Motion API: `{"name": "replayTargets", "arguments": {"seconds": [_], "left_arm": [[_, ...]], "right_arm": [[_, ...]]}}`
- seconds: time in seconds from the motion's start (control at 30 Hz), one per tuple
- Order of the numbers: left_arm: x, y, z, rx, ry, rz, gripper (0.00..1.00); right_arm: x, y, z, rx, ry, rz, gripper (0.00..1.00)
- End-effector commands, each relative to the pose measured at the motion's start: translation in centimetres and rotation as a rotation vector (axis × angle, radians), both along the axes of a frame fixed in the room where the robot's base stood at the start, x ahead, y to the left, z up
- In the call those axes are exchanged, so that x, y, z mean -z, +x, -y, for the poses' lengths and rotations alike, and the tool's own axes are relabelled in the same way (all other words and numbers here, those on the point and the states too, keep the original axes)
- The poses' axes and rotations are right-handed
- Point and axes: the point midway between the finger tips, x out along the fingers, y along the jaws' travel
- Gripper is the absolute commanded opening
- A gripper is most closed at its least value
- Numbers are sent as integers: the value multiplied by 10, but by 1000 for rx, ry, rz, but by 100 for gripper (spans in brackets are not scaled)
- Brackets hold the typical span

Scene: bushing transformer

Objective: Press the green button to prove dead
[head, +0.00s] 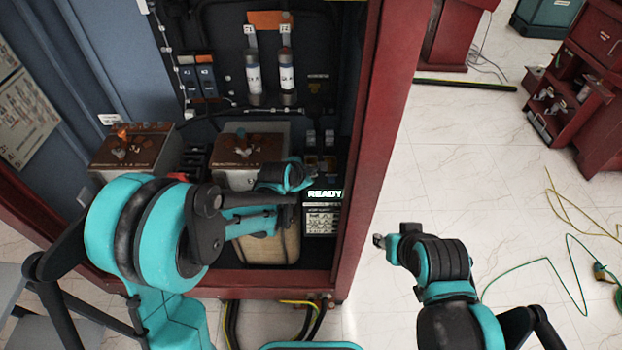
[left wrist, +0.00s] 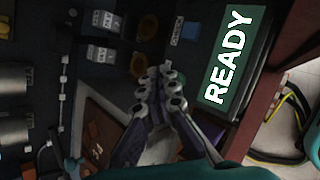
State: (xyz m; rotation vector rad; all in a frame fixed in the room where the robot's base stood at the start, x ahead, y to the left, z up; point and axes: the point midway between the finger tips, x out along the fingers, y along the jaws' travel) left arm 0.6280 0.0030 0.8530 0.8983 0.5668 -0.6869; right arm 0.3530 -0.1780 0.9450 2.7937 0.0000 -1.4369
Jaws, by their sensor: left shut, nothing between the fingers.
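A tester unit with a lit green screen reading READY (head: 324,194) sits at the cabinet's lower right. The screen shows large and tilted at the upper right of the left wrist view (left wrist: 232,60). My left gripper (head: 300,177) is inside the cabinet, just left of the screen in the head view. Its fingertips (left wrist: 160,76) are together and empty, apart from the screen in the left wrist view. My right gripper (head: 381,241) is outside the cabinet, over the floor; its fingers are too small to judge.
The red cabinet post (head: 376,130) stands close right of the tester. Two brown-topped boxes (head: 134,146) (head: 247,145) and two upright cylinders (head: 254,75) (head: 286,75) are inside. Green and yellow cables (head: 545,262) lie on the right floor.

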Motion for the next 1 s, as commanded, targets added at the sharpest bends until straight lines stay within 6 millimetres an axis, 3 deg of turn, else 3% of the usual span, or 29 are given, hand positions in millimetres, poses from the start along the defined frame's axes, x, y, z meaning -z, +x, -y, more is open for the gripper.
{"name": "replayTargets", "arguments": {"seconds": [1.0], "left_arm": [[8, 0, 0, 0, 0, 0, 0]], "right_arm": [[8, 0, 0, 0, 0, 0, 40]]}}
